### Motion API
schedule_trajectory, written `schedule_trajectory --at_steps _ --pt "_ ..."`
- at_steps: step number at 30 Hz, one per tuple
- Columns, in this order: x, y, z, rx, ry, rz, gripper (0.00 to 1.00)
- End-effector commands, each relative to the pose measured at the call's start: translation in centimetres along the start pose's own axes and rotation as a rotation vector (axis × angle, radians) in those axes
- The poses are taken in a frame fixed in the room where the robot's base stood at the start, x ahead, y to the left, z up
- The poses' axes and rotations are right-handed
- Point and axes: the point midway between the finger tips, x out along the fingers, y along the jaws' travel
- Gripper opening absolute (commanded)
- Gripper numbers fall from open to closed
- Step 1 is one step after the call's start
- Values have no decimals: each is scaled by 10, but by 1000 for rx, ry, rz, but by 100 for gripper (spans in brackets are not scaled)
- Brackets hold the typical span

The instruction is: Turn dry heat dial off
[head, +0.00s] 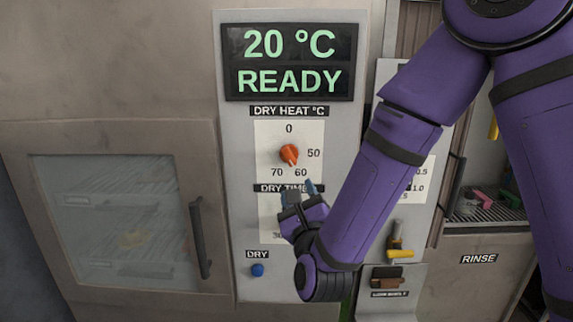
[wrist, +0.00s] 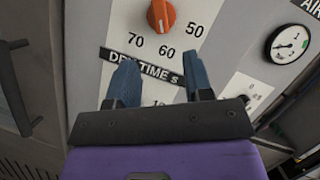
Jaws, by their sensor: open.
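The orange dry heat dial (head: 288,154) sits on a white plate (head: 315,133) marked 0, 50, 60 and 70, under the label "DRY HEAT °C". Its pointer end faces down, close to the 60. The dial (wrist: 161,15) also shows at the top of the wrist view, partly cut off. My gripper (head: 300,187) is open and empty, just below the dial and apart from it. In the wrist view its two blue fingers (wrist: 160,76) are spread over the "DRY TIME s" label (wrist: 143,67). The dry time dial is hidden behind my gripper.
A display (head: 290,62) reads "20 °C READY". A blue DRY button (head: 257,270) is at the lower left of the panel. A glass-doored cabinet (head: 115,215) with a dark handle (head: 199,240) stands left. A pressure gauge (wrist: 287,44) and yellow-handled valve (head: 400,254) are right.

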Motion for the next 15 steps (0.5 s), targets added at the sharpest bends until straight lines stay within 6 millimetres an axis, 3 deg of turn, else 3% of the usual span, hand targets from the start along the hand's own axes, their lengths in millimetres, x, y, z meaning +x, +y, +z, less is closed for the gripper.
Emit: schedule_trajectory --at_steps 15 --pt "82 -1 0 -3 0 -2 47"
